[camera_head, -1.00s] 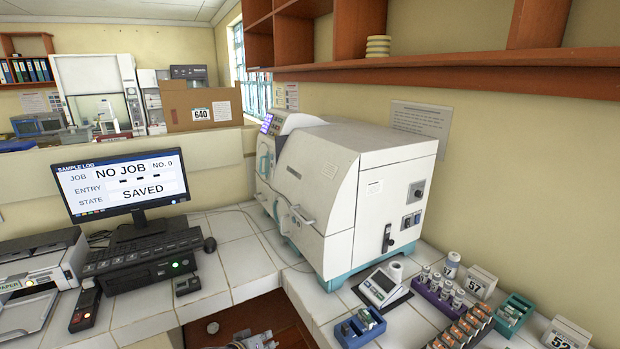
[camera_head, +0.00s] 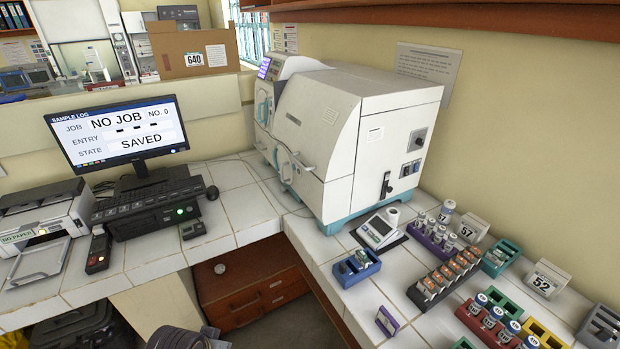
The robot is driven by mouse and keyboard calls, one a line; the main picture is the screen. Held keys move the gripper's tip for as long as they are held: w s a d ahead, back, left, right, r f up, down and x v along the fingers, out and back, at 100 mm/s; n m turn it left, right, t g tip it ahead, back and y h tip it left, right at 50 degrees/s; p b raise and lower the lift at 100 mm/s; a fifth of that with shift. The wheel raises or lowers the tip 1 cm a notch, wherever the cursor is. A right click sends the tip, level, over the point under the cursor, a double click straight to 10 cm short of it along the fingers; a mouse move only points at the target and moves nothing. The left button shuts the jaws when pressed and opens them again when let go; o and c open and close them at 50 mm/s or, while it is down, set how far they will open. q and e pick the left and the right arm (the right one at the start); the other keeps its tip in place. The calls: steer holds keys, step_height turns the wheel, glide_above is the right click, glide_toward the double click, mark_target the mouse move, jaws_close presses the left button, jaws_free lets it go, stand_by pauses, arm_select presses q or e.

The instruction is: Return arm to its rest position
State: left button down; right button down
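Neither gripper shows in the head view. Only a dark grey, rounded piece of my arm (camera_head: 186,338) pokes in at the bottom edge, left of centre, in front of the brown drawers. No fingers can be seen on it, and the rest of the arm is hidden below the frame. It appears clear of the white tiled counter (camera_head: 225,262).
The white incubator (camera_head: 345,140) stands in the counter's corner. The monitor (camera_head: 118,135) reads NO JOB and SAVED. A blue rack (camera_head: 357,268), a small meter (camera_head: 379,231), an orange-capped vial rack (camera_head: 445,278) and a red rack (camera_head: 486,325) crowd the right counter. Brown drawers (camera_head: 250,295) lie below.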

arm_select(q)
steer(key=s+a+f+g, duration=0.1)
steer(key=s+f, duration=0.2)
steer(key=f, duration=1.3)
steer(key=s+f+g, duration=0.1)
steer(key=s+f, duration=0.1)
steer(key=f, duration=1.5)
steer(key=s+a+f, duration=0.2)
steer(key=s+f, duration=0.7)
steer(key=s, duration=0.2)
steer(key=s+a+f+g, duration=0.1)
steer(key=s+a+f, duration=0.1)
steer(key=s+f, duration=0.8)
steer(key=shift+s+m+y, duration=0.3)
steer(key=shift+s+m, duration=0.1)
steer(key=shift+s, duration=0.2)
